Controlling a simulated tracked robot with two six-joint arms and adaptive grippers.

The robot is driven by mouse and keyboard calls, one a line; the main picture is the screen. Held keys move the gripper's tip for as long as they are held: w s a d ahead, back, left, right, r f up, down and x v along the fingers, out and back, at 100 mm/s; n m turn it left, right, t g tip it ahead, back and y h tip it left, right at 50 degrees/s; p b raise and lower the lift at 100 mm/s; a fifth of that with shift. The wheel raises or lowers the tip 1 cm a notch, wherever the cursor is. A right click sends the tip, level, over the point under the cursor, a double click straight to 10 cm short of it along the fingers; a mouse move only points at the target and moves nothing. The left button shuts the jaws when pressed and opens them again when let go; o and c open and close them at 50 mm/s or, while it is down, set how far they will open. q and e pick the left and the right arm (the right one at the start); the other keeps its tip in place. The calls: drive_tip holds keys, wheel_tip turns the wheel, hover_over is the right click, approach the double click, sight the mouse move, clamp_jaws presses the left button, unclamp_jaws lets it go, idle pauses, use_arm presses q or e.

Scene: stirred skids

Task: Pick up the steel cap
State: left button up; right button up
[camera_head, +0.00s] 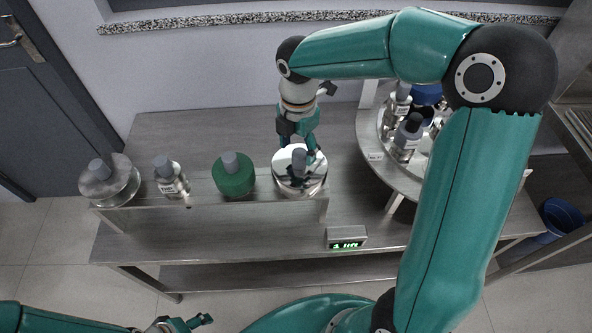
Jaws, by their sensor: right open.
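A shiny steel round piece with a grey knob (291,186) stands at the right end of the raised shelf; it looks like the steel cap. My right gripper (303,154) points down over it, with open fingers close around or beside the knob. I cannot tell whether they touch it. The gripper hides part of its top. My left gripper (187,325) is at the bottom edge, partly cut off and far from the shelf; its opening is unclear.
On the shelf (140,214) stand a green round piece (233,178), a small steel bottle (172,180) and a wide steel piece (110,184). A round turntable (372,130) with bottles stands right. A display box (346,238) sits in front. The back left bench is clear.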

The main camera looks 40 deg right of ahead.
sight(298, 152)
wheel_tip(298, 152, down, 3)
drive_tip(key=shift+d+f, duration=0.1)
drive_tip(key=shift+f, duration=0.05)
clamp_jaws()
idle(0.4)
drive_tip(key=shift+w, duration=0.1)
